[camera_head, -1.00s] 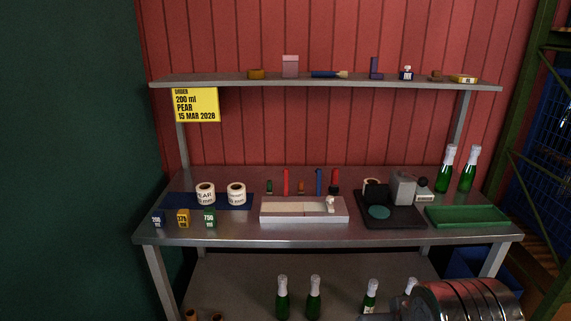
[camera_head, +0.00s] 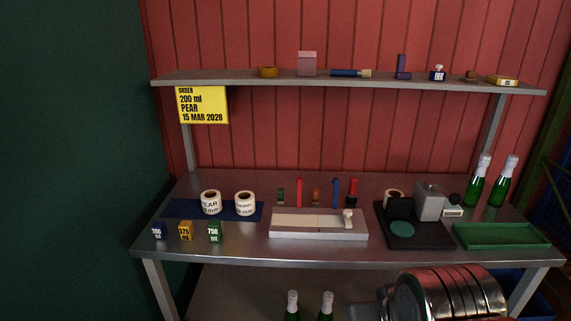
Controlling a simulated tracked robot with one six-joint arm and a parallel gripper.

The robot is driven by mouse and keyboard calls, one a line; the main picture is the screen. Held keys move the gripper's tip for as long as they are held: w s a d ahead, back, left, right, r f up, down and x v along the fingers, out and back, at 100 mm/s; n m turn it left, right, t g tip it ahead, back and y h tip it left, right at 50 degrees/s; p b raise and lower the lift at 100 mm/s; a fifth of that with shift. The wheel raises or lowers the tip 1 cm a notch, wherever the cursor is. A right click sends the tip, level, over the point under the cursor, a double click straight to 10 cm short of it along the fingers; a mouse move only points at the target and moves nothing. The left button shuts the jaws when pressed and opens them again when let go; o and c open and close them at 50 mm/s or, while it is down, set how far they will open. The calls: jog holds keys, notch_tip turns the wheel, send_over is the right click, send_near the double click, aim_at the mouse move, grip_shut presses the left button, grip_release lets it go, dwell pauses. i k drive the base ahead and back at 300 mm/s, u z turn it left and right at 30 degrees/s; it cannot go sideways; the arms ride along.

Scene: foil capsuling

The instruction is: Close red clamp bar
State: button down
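Two upright red pieces stand behind the white tray on the bench: a slim red bar (camera_head: 299,192) and a thicker red piece with a dark base (camera_head: 352,190). I cannot tell which of them, if either, is the clamp bar, or whether a clamp is open. The white tray (camera_head: 318,236) has pale flat panels and a small white knob part at its right end. A black-based device (camera_head: 415,241) with a grey block (camera_head: 429,201) stands to its right. My arm's ribbed metal part shows at the bottom right, in front of the bench. My gripper's fingers are not visible.
The steel bench (camera_head: 240,252) holds label rolls (camera_head: 210,203) on a blue mat, small volume blocks (camera_head: 185,231), a green tray (camera_head: 500,236) and green bottles (camera_head: 478,182). A shelf (camera_head: 300,81) with small items hangs above. A yellow order sign (camera_head: 202,105) reads 200 ml, PEAR.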

aim_at(300, 180)
jog(key=u, duration=0.3)
jog(key=i, duration=0.75)
jog(key=u, duration=0.5)
jog(key=i, duration=0.7)
jog(key=u, duration=0.2)
